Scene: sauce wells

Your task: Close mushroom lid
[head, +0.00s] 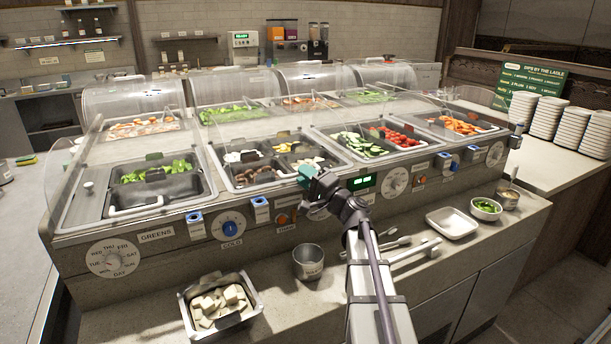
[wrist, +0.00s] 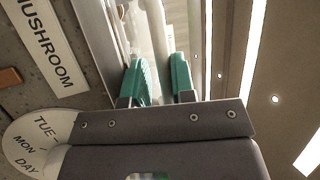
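My gripper (head: 308,178) is at the front edge of the middle well (head: 268,165), by the counter's front panel. In the wrist view its two teal fingertips (wrist: 162,80) stand apart, with a pale strip in the gap between them. I cannot tell whether they touch it or whether it is the lid's handle. The MUSHROOM label (wrist: 46,43) is on the panel to the left of the fingers. The middle well holds dark and pale pieces in several compartments. Clear curved lids (head: 235,85) show at the back; which one is the mushroom lid I cannot tell.
A greens well (head: 155,185) is at left and a cucumber and tomato well (head: 370,140) at right. On the front ledge are a tray of white cubes (head: 220,305), a metal cup (head: 309,262), a white dish (head: 452,223) and tongs (head: 415,250). Dials and blue-topped clips line the panel.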

